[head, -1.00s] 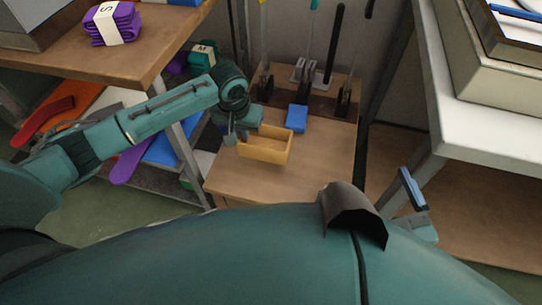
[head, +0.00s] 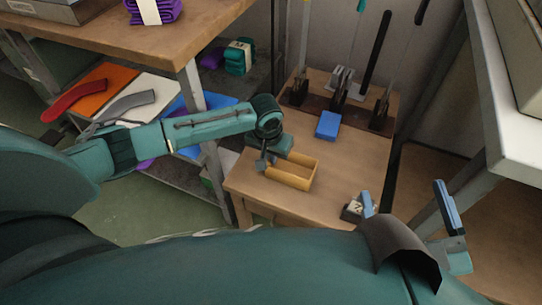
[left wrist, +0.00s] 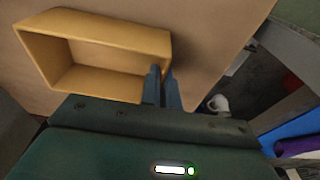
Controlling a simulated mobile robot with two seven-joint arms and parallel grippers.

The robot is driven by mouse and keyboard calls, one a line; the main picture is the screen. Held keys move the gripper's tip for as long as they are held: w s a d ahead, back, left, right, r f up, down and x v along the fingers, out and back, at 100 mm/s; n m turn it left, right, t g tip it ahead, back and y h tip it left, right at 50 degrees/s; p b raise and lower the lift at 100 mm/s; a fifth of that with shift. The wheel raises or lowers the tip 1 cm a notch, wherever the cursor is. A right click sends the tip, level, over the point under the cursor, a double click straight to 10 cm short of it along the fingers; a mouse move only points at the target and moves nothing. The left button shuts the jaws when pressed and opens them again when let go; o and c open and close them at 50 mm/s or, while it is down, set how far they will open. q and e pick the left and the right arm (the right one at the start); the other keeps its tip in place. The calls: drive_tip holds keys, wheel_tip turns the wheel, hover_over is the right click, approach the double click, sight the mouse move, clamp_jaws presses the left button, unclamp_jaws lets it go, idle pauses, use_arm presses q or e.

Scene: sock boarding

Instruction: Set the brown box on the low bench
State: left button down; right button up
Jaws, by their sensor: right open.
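The brown box (head: 297,183) is an open-topped, light yellow-brown tray. My left gripper (head: 266,160) is at its left end. In the left wrist view, the two fingers (left wrist: 162,86) are closed on an end wall of the box (left wrist: 100,30). The box is over the left front part of the low wooden bench (head: 350,165); I cannot tell if its bottom touches the wood. My right gripper (head: 408,206) is at the lower right, its two blue fingers wide apart and empty, partly hidden by my own body.
A blue block (head: 328,125) lies behind the box. Upright tools in holders (head: 340,90) line the bench's back. A small dark block with a white label (head: 353,208) sits at the front right. A shelf table (head: 150,45) stands left, a white table (head: 515,150) right.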

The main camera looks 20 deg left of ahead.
use_arm(q)
drive_tip(key=c, duration=2.1)
unclamp_jaws()
drive_tip(key=shift+f, duration=0.1)
drive_tip(key=o, duration=0.5)
drive_tip(key=shift+c, duration=0.2)
